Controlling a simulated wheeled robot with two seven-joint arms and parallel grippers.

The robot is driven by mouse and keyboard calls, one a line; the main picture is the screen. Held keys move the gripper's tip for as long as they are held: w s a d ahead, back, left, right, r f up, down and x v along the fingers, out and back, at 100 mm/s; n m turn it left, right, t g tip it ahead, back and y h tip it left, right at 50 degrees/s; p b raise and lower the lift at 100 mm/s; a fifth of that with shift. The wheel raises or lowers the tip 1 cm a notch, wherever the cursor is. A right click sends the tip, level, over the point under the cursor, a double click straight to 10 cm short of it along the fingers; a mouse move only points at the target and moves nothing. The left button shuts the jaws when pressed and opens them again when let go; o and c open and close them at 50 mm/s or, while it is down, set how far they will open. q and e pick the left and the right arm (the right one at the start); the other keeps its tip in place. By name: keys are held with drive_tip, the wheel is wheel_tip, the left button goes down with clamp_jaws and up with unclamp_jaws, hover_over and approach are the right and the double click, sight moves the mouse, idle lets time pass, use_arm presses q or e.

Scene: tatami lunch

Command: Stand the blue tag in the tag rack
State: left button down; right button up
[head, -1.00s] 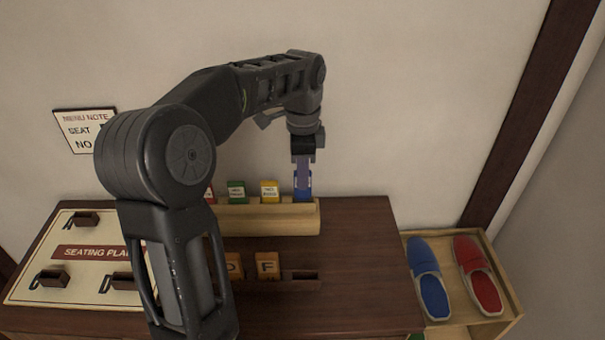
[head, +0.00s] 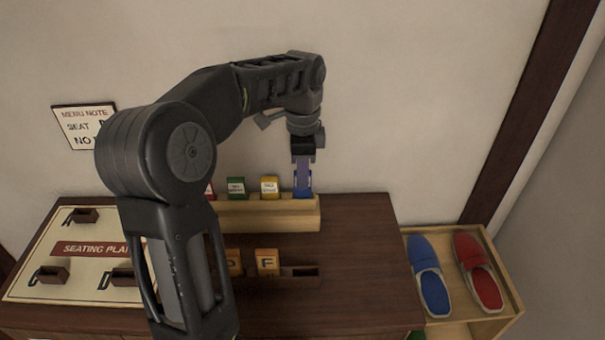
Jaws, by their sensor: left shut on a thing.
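The blue tag (head: 303,193) is upright at the right end of the wooden tag rack (head: 270,217). My left gripper (head: 303,178) points down from above and is shut on the blue tag, covering its upper middle. The tag's lower edge meets the rack's top; I cannot tell how deep it sits in a slot. A yellow tag (head: 269,187), a green tag (head: 236,188) and a partly hidden red tag (head: 210,190) stand in the rack to its left. My right gripper is not in view.
A low holder with lettered orange blocks (head: 267,262) lies in front of the rack. A seating plan board (head: 40,255) is at left, partly behind my arm. A wooden shelf with blue slippers (head: 430,280) and red slippers (head: 478,275) is at right. The cabinet top (head: 365,240) right of the rack is clear.

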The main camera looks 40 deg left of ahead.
use_arm(q)
drive_tip(key=shift+f, duration=0.55)
idle(0.9)
drive_tip(key=c, duration=1.4)
unclamp_jaws()
drive_tip(key=shift+o, duration=0.4)
drive_tip(key=o, duration=0.6)
drive_tip(key=shift+c, duration=0.2)
